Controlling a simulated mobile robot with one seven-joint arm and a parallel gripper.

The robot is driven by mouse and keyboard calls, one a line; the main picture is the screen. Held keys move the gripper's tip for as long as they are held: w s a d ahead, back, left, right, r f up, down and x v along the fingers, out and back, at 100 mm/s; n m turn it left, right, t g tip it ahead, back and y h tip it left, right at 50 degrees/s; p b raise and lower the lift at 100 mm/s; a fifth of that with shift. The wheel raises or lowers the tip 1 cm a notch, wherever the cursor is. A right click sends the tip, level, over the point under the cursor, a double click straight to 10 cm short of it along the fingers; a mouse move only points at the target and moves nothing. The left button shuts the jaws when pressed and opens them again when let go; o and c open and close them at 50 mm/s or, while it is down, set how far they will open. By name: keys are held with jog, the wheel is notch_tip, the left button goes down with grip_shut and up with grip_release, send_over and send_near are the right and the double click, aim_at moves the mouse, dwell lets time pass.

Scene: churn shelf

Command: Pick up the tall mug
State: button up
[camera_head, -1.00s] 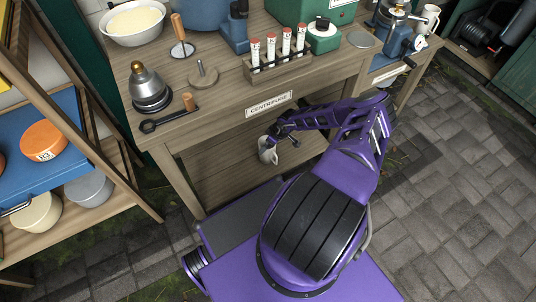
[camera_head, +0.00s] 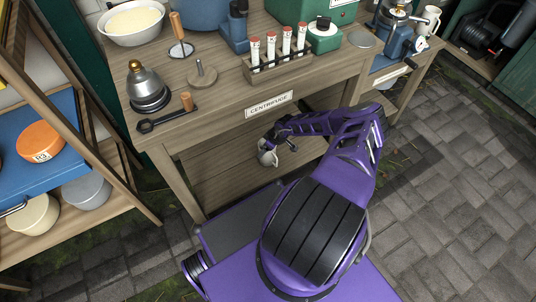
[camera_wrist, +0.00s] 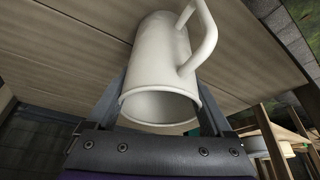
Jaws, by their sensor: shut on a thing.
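The tall mug (camera_wrist: 158,55) is white with a large loop handle (camera_wrist: 203,38) on its right in the wrist view. Its open rim faces the wrist camera. My gripper (camera_wrist: 163,90) is shut on the mug, with one finger on each side of its body; the fingertips are partly hidden by it. In the head view the mug (camera_head: 266,158) shows below the bench front, partly covered by my gripper (camera_head: 272,143). I cannot tell whether the mug touches the lower shelf.
The wooden bench (camera_head: 225,115) with the "CENTRIFUGE" label overhangs the lower shelf (camera_head: 222,182). A rack of tubes (camera_head: 277,66), a metal flask (camera_head: 147,86) and a wrench-like tool (camera_head: 165,120) stand or lie on top. A shelf unit (camera_head: 128,190) stands left. Paving at right is clear.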

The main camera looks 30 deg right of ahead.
jog(key=shift+r, duration=0.15)
jog(key=s+d+r, duration=0.1)
jog(key=s+d, duration=0.5)
jog(key=s, duration=0.7)
jog(key=s+d+r, duration=0.1)
jog(key=s+d, duration=0.4)
jog(key=s, duration=0.9)
jog(key=s+d+r, duration=0.1)
jog(key=s+d, duration=0.5)
jog(key=s, duration=0.8)
jog(key=shift+s+d+r, duration=0.15)
jog(key=shift+s+d, duration=0.1)
jog(key=shift+d, duration=0.05)
